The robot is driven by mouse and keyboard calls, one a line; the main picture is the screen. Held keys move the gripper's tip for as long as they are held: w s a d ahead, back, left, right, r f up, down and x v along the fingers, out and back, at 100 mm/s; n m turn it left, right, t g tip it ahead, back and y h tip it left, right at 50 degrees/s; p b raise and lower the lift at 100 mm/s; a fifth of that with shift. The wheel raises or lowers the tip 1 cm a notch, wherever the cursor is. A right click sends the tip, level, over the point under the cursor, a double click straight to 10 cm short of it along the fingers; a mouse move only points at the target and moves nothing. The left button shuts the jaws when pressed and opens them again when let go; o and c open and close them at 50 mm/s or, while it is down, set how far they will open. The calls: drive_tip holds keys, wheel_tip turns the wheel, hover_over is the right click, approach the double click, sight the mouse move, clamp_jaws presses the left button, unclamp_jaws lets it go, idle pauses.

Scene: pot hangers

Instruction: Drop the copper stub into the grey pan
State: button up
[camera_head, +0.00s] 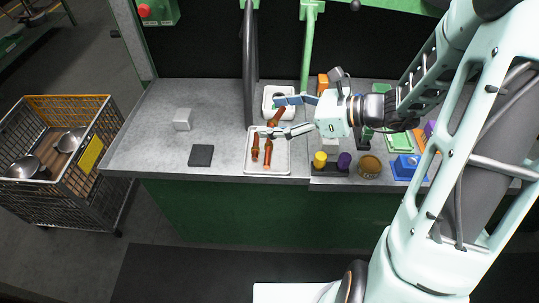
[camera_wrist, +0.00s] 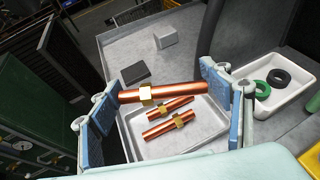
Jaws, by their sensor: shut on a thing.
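My gripper (camera_head: 275,117) is shut on a copper stub (camera_head: 278,116), held across between its two blue-padded fingers. In the wrist view the held copper stub (camera_wrist: 180,91) has a brass hex collar around it. The shallow light grey pan (camera_head: 283,166) lies on the counter, and it also shows in the wrist view (camera_wrist: 200,142). Two similar copper stubs (camera_head: 255,147) (camera_head: 268,152) lie in it. The held stub appears above the far edge of the pan; its exact height cannot be told.
A white square tray (camera_wrist: 290,98) with a green ring and a black ring sits beyond the pan. A dark upright post (camera_head: 249,65) stands close by. A dark flat block (camera_head: 201,155) and a grey block (camera_head: 183,119) lie to the left. Coloured parts crowd the right.

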wheel_tip(320, 180, down, 4)
drive_tip(key=b, duration=0.3)
drive_tip(key=shift+f, duration=0.2)
drive_tip(key=o, duration=1.1)
drive_tip(key=shift+o, duration=0.2)
drive_tip(key=v, duration=1.2)
